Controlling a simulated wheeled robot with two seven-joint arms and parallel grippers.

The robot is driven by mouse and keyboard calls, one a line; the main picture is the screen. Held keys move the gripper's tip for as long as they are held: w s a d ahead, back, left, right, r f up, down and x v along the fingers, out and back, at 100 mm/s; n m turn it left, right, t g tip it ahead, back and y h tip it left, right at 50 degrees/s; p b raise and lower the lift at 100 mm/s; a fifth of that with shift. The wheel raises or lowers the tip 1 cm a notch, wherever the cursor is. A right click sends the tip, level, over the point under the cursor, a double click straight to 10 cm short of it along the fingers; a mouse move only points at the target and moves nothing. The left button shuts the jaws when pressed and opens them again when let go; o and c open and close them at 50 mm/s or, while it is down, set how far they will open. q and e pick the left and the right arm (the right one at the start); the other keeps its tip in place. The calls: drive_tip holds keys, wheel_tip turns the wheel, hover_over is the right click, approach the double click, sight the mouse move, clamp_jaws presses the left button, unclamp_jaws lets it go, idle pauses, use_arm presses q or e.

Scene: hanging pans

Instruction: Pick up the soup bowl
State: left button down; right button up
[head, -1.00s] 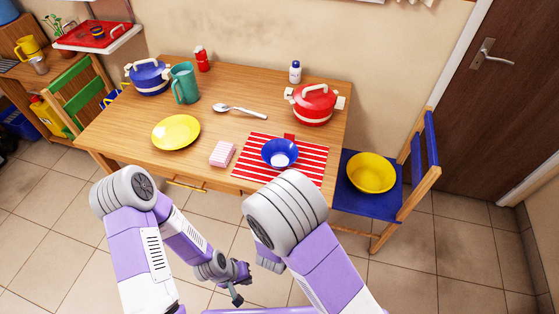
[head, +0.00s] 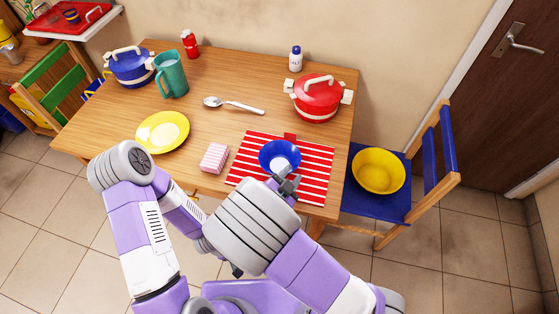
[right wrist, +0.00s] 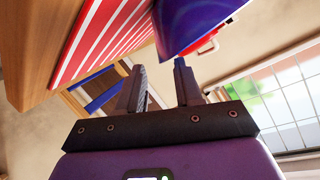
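The soup bowl is a blue bowl (head: 279,155) with a pale inner bottom, upright on a red-and-white striped placemat (head: 317,172) near the table's front edge. My right gripper (head: 289,182) is at the bowl's near side, partly covering it in the head view. In the right wrist view, my right gripper (right wrist: 160,70) has its two fingers apart with nothing held between them. The blue bowl (right wrist: 190,20) is just beyond the fingertips; I cannot tell if they touch it. My left gripper is mostly hidden behind my right arm.
A pink-striped box (head: 214,158) and a yellow plate (head: 162,132) lie left of the placemat. A spoon (head: 234,105), teal mug (head: 171,76), blue pot (head: 130,67) and red pot (head: 317,98) stand farther back. A yellow basin (head: 378,171) sits on the blue chair (head: 374,209).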

sight(295, 168)
drive_tip(key=b+x, duration=0.1)
drive_tip(key=x, duration=0.3)
drive_tip(key=shift+w+a+f, duration=0.1)
drive_tip(key=shift+w+f, duration=0.05)
drive_tip(key=shift+w, duration=0.1)
drive_tip(key=shift+c, duration=0.4)
clamp_jaws()
